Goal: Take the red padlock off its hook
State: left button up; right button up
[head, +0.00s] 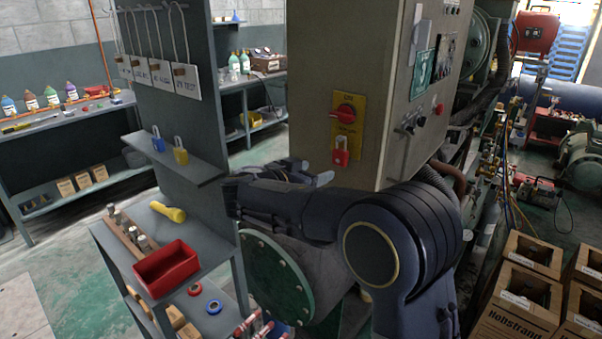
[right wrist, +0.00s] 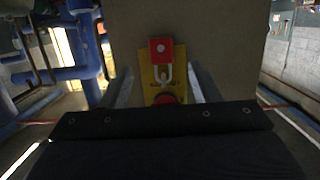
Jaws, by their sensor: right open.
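The red padlock (head: 341,156) hangs by its shackle at the lower end of a yellow plate (head: 348,131) on the beige cabinet's side, below a red rotary switch (head: 346,111). My right gripper (head: 314,173) is just left of and slightly below the padlock in the head view, empty. In the right wrist view the padlock (right wrist: 160,48) appears upside down, ahead between the two spread fingers (right wrist: 163,88). No contact shows. The hook itself is too small to make out. My left gripper is not in view.
A blue padlock (head: 157,141) and a yellow padlock (head: 180,152) are at a grey shelf (head: 190,168) on the left. A cart below holds a red bin (head: 166,270) and a yellow torch (head: 168,211). The beige cabinet (head: 321,62) stands close to the gripper. Cardboard boxes (head: 515,302) are at right.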

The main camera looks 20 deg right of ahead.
aim_at(342, 149)
jog(key=x, duration=0.5)
jog(key=r+x, duration=0.1)
jog(key=x, duration=0.2)
jog(key=shift+w+d, duration=0.2)
jog(key=shift+d, duration=0.05)
jog(key=shift+w+d+r, duration=0.2)
jog(key=shift+w+d, duration=0.15)
jog(key=shift+d, duration=0.25)
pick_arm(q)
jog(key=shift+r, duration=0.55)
pick_arm(e)
jog(key=shift+c, duration=0.5)
jog(key=c, duration=0.7)
jog(key=shift+r, duration=0.95)
jog(key=shift+c, duration=0.2)
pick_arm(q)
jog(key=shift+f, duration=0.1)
